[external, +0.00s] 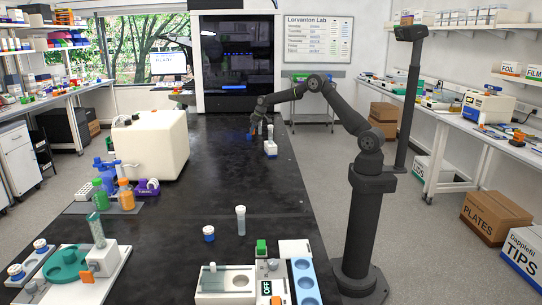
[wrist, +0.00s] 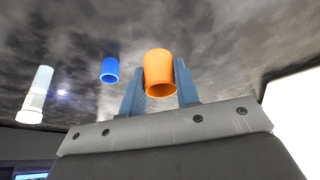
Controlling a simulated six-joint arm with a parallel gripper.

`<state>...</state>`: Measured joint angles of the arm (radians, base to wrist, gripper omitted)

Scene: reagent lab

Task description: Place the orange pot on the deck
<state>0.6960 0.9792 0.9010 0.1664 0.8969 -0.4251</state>
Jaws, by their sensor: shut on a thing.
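The orange pot (wrist: 158,70) is between the two blue fingers of my gripper (wrist: 160,88) in the wrist view, and the fingers are shut on it. In the external view my gripper (external: 255,131) is low over the far part of the black bench. A pale block with a round recess (external: 222,287) stands at the front of the bench and may be the deck. It is far from my gripper.
A blue cup (wrist: 110,70) and a white tube (wrist: 38,92) are beside the pot in the wrist view. A tall clear tube (external: 240,220) and a blue-banded jar (external: 208,233) stand mid-bench. A large cream box (external: 150,147) stands at left. The bench centre is mostly clear.

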